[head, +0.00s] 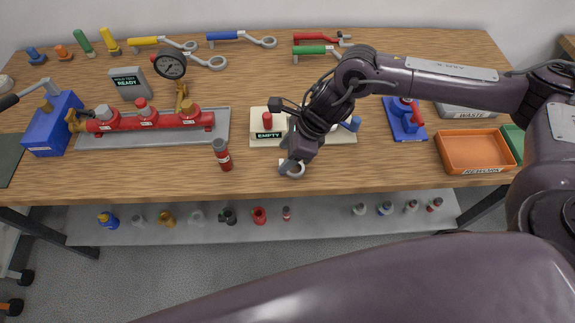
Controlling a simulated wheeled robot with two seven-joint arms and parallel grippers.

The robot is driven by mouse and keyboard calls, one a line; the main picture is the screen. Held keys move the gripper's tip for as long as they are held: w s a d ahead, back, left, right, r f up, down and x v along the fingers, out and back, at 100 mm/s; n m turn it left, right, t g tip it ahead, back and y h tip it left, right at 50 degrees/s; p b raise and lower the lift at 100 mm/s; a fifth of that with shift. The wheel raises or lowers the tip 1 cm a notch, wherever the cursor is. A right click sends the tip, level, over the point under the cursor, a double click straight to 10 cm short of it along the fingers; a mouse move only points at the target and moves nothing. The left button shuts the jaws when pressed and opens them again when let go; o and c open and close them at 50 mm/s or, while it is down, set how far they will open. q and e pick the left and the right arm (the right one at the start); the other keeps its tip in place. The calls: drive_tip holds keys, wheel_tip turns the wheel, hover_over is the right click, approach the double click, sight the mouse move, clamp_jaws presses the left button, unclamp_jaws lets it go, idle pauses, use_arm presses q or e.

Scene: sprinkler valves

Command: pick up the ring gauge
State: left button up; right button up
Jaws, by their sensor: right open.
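The ring gauge (297,171) looks like a small pale grey ring near the table's front edge, right of a red and grey cylinder. My right gripper (287,163) is open and points down at the ring. Its fingertips overlap the ring's upper left part in the head view, so part of the ring is hidden. I cannot tell whether the fingers touch it. My left gripper is not in view.
A holder marked EMPTY (269,141) lies behind my right gripper. An orange tray (472,152) is at right. The wooden front edge (120,186) is mostly clear.

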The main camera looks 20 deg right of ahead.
drive_tip(key=d+n, duration=0.1)
drive_tip(key=d, duration=0.2)
drive_tip(key=shift+d+f+h, duration=0.1)
drive_tip(key=shift+f+h, duration=0.05)
drive_tip(key=shift+h, duration=0.25)
drive_tip(key=p+x, duration=0.3)
drive_tip(key=x, duration=0.3)
drive_tip(key=shift+w+a+f, duration=0.1)
drive_tip(key=shift+a+f, duration=0.05)
drive_tip(key=shift+a, duration=0.15)
drive_tip(key=shift+a+f, duration=0.1)
drive_tip(key=shift+f, duration=0.15)
drive_tip(key=shift+c, duration=0.4)
drive_tip(key=c, duration=1)
